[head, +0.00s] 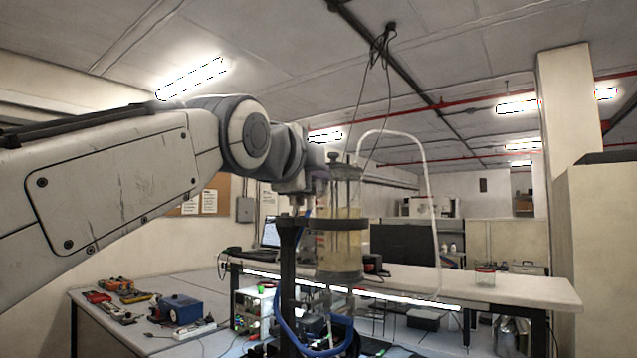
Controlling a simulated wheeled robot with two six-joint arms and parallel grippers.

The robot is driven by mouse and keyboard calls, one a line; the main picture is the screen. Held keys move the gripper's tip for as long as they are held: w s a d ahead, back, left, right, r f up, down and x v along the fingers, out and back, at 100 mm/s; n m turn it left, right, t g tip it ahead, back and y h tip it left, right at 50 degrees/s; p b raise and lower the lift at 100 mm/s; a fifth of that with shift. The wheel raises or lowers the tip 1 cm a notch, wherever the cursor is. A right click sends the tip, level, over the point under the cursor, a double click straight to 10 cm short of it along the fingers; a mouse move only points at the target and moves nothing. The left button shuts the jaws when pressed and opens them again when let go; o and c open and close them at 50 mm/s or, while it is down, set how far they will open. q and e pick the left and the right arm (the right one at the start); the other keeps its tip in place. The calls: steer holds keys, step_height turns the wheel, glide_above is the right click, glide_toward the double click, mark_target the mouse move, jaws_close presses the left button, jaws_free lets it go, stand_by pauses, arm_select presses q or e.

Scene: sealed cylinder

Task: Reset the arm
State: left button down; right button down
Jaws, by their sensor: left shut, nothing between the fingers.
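My left arm comes in from the left and reaches across the upper middle of the head view. Its gripper (316,178) is small and partly hidden at the arm's end. It is shut with nothing held, close to the top left of the sealed cylinder (340,240) in the picture. I cannot tell whether they touch. The cylinder is clear, upright, holds yellowish liquid and has dark end caps and a dark band around it. A black stand (287,285) is beside it. A pale tube arcs from near its top to the right. My right gripper is not in view.
A long white bench (520,287) runs behind the cylinder, with a glass jar (485,274) on it. A grey table (150,340) at lower left carries a blue box (181,309) and several tools. Blue hoses hang below the cylinder. A pillar stands at right.

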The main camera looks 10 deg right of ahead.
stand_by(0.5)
arm_select(q)
steer(key=s+a+f+n+g+y, duration=0.15)
steer(key=s+f+n+g, duration=0.25)
steer(key=f, duration=1.2)
steer(key=s+a+f+n+g+y, duration=0.1)
steer(key=s+f+n+g+y, duration=0.25)
steer(key=f, duration=1.25)
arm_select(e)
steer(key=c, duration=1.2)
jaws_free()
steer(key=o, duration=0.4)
arm_select(q)
steer(key=s+a+f+n+g+y, duration=0.2)
steer(key=s+a+f, duration=0.4)
steer(key=s+f, duration=0.4)
steer(key=s+a+f+n+g+y, duration=0.2)
steer(key=s+a+f+n+g, duration=0.3)
steer(key=f, duration=0.7)
steer(key=s+a+n, duration=0.2)
steer(key=s, duration=0.2)
steer(key=shift+s+a, duration=0.25)
steer(key=shift+s, duration=0.15)
